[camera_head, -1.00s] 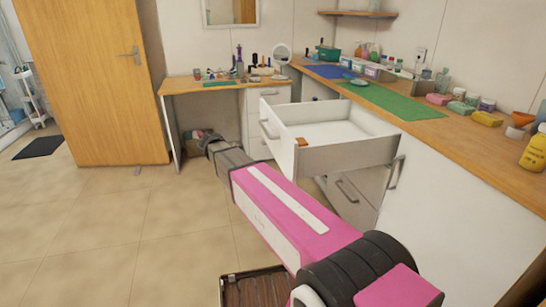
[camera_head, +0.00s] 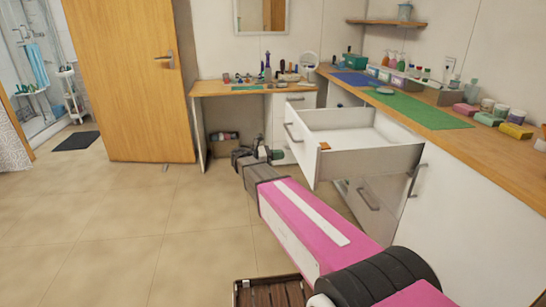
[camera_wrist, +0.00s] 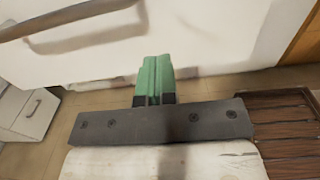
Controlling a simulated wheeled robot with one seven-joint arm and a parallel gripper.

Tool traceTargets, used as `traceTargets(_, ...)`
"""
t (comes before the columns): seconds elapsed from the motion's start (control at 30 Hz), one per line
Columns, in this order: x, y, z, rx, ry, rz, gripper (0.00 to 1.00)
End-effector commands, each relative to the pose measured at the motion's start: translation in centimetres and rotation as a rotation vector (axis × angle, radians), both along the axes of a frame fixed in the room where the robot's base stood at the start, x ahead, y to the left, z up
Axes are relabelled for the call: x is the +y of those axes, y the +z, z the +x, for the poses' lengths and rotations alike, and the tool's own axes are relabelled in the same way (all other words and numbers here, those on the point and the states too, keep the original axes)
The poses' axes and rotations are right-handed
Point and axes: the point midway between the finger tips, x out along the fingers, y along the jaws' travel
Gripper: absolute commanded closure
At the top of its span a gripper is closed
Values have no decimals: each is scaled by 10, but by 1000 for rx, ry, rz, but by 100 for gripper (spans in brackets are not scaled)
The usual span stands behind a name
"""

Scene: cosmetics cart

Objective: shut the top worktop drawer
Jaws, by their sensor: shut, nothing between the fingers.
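The top worktop drawer (camera_head: 385,160) is white and stands well open from the cabinet under the wooden worktop (camera_head: 452,135). Its front with a bar handle (camera_head: 292,134) faces left in the head view. My gripper (camera_head: 277,155) is low beside that front, its green fingertips just left of it. In the wrist view the green fingers (camera_wrist: 155,78) are together and empty. The white drawer front (camera_wrist: 200,35) fills the top there, with the handle (camera_wrist: 70,20) at upper left. Whether the fingertips touch the front cannot be told.
A small orange-brown piece (camera_head: 325,146) sits at the drawer's near corner. Closed drawers with handles (camera_head: 368,200) are below. A desk (camera_head: 225,88) with cosmetics stands behind, and a wooden door (camera_head: 130,80) at left. The tiled floor (camera_head: 120,220) at left is clear.

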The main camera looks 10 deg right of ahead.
Motion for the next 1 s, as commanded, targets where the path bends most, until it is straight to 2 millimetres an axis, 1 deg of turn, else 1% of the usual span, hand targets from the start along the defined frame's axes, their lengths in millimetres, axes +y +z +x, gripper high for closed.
traceTargets(0.03,-11,0,-1,0,-2,0,100)
traceTargets(0.3,-58,0,1,-1,-1,0,100)
traceTargets(0.5,-79,0,3,-1,0,1,100)
traceTargets(0.67,-85,0,3,-1,1,1,100)
traceTargets(1.0,-86,0,3,-2,1,1,100)
